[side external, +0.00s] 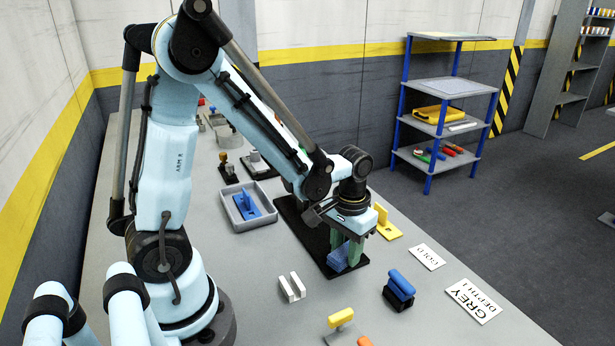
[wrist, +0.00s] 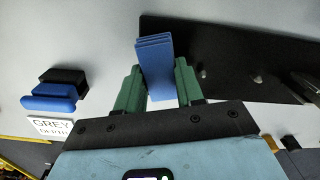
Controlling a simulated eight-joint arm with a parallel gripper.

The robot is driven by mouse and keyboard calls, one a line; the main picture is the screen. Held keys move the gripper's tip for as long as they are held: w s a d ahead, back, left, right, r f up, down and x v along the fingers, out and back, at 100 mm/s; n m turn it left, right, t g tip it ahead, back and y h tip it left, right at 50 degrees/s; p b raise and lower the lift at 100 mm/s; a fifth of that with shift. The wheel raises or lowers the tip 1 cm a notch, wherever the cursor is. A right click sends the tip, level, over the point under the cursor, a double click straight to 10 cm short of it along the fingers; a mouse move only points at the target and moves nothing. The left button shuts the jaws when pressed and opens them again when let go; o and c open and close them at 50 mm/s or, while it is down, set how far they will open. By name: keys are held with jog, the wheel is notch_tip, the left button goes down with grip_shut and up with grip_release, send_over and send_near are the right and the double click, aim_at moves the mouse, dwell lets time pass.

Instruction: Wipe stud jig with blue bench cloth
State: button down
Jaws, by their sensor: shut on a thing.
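My gripper (side external: 346,246) has green fingers and is shut on the blue bench cloth (side external: 344,259), a folded, layered blue piece. In the wrist view the cloth (wrist: 155,62) stands out between the fingers, overlapping the left end of the black stud jig (wrist: 240,50). In the side view the stud jig (side external: 290,214) is a long black plate lying on the bench, and the cloth is over its near end. I cannot tell whether the cloth touches the plate. Short metal studs (wrist: 202,74) show on the plate in the wrist view; my arm hides much of it in the side view.
A grey tray (side external: 232,222) with a blue handled piece lies left of the jig. A white slotted block (side external: 292,287), a blue-and-black block (side external: 399,288) and a yellow piece (side external: 384,224) stand nearby. Label cards (side external: 473,300) lie at right. Bench between them is clear.

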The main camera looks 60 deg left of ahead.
aim_at(330, 247)
jog(key=shift+d+f, duration=0.1)
jog(key=shift+d, duration=1)
jog(key=shift+s+a+f, duration=0.1)
jog(key=shift+s+f, duration=0.05)
jog(key=shift+s, duration=0.55)
jog(key=shift+a, duration=1.55)
jog(key=shift+w+a+r, duration=0.1)
jog(key=shift+a, duration=0.8)
jog(key=shift+w+a+r, duration=0.1)
jog(key=shift+a, duration=0.8)
jog(key=shift+r, duration=0.15)
jog(key=shift+d+r, duration=0.15)
jog(key=shift+r, duration=2.75)
jog(key=shift+s+r, duration=0.1)
jog(key=shift+r, duration=1.4)
